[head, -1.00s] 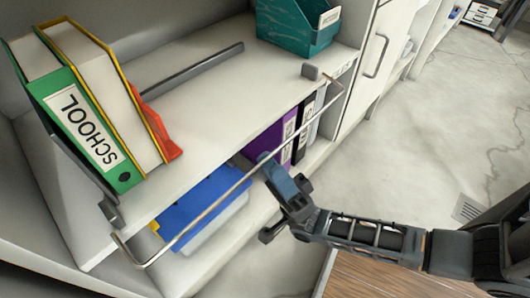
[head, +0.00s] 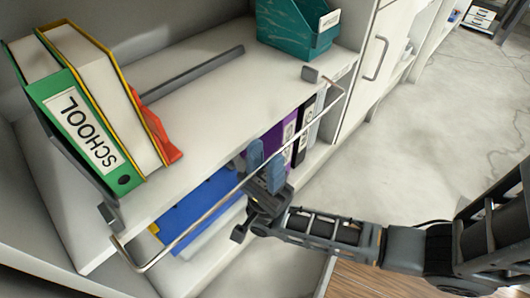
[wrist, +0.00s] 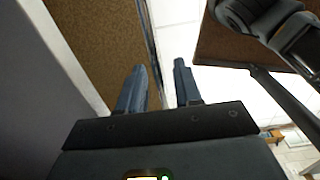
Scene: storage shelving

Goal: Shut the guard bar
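The guard bar (head: 205,216) is a thin U-shaped metal rod. It hangs out in front of and below the edge of the upper shelf (head: 200,110). Its ends run to grey brackets at the shelf's two front corners, one at the left (head: 109,215) and one at the right (head: 311,74). My gripper (head: 265,160) is at the middle of the bar's long rod, its blue fingers pointing up. The fingers stand apart in the wrist view (wrist: 160,88), with nothing clearly held. I cannot tell whether they touch the bar.
A green SCHOOL binder (head: 85,140) and a red item (head: 160,135) stand on the shelf at left. A dark rail (head: 190,75) lies behind, and a teal file box (head: 297,30) stands at the back right. Below are a blue item (head: 195,210) and upright binders (head: 290,140). Open floor is at right.

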